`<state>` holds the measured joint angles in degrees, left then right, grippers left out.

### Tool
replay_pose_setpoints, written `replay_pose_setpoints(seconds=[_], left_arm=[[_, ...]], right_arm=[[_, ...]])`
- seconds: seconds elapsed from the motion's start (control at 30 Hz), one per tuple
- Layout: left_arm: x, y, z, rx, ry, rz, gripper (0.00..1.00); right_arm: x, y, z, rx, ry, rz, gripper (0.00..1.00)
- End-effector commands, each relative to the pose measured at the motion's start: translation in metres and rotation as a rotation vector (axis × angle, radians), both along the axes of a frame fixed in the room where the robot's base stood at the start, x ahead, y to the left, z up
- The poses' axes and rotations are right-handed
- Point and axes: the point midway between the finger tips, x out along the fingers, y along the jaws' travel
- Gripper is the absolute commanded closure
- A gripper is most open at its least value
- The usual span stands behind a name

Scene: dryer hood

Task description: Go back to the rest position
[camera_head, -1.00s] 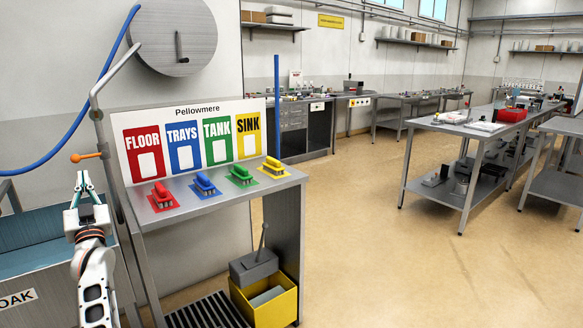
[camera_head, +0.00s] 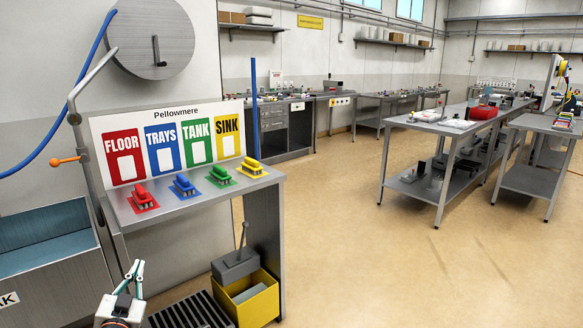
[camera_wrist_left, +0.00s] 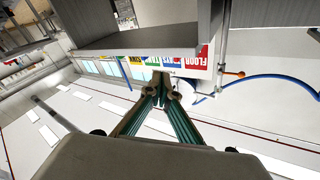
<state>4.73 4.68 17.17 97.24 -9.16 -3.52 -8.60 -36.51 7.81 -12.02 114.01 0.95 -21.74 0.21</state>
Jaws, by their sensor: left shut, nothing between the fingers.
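My left gripper (camera_head: 133,272) is low at the lower left of the head view, in front of the steel stand (camera_head: 235,191). Its fingertips are together with nothing between them. In the left wrist view the gripper (camera_wrist_left: 162,77) shows its fingers meeting at the tips, apart from everything. My right gripper is not in view.
A yellow bin (camera_head: 262,304) sits below. A steel basin (camera_head: 50,260) is at left. Open floor lies to the right.

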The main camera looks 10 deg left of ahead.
Motion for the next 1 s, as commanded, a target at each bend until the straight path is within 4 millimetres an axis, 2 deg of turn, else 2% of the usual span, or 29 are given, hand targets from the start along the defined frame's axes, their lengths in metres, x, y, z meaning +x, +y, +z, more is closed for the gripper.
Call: replay_pose_setpoints(seconds=[0.03, 0.2, 0.37, 0.5, 0.6, 0.73, 0.83, 1.0], left_arm=[[-0.014, -0.023, -0.026, -0.007, 0.059, -0.04, 1.0], [-0.065, -0.096, -0.105, -0.054, 0.234, -0.16, 1.0], [-0.129, -0.162, -0.168, -0.115, 0.395, -0.261, 1.0], [-0.194, -0.216, -0.21, -0.179, 0.53, -0.341, 1.0], [-0.239, -0.25, -0.232, -0.225, 0.614, -0.387, 1.0], [-0.282, -0.28, -0.247, -0.271, 0.691, -0.428, 1.0], [-0.301, -0.293, -0.253, -0.293, 0.725, -0.444, 1.0], [-0.309, -0.299, -0.255, -0.302, 0.739, -0.451, 1.0]], right_arm=[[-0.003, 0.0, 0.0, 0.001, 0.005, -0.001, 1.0], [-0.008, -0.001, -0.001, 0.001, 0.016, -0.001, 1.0], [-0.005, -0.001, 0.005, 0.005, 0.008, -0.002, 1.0], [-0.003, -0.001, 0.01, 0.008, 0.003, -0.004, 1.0], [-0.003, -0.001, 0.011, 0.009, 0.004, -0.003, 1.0], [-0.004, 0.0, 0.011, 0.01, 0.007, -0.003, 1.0], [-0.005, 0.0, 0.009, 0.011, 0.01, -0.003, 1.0], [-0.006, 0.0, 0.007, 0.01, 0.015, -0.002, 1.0]])
